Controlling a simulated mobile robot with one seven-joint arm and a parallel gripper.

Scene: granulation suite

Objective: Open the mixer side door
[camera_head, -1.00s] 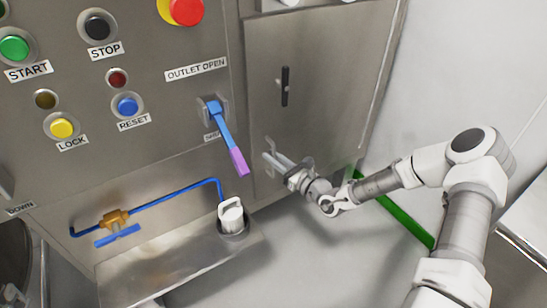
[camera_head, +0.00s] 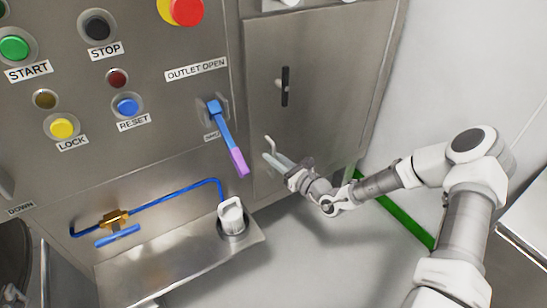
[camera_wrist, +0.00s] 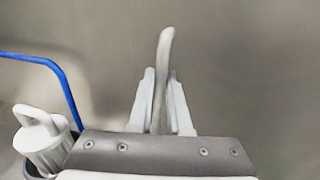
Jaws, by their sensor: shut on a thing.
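The mixer side door (camera_head: 322,92) is a grey metal panel on the right part of the machine, and it looks shut. A small black latch (camera_head: 285,86) stands upright on it. A light grey curved handle (camera_head: 270,148) is low near the door's left edge. My gripper (camera_head: 274,163) is at this handle. In the wrist view, my gripper (camera_wrist: 159,110) has its two fingers on either side of the upright handle (camera_wrist: 165,55), closed on it. The handle's lower part is hidden between the fingers.
A blue lever with a purple end (camera_head: 228,140) hangs left of the door. A metal shelf (camera_head: 170,265) below carries a white-handled cap (camera_head: 231,217), with blue tubing and a brass valve (camera_head: 115,218) behind. Grey floor right of the machine is open.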

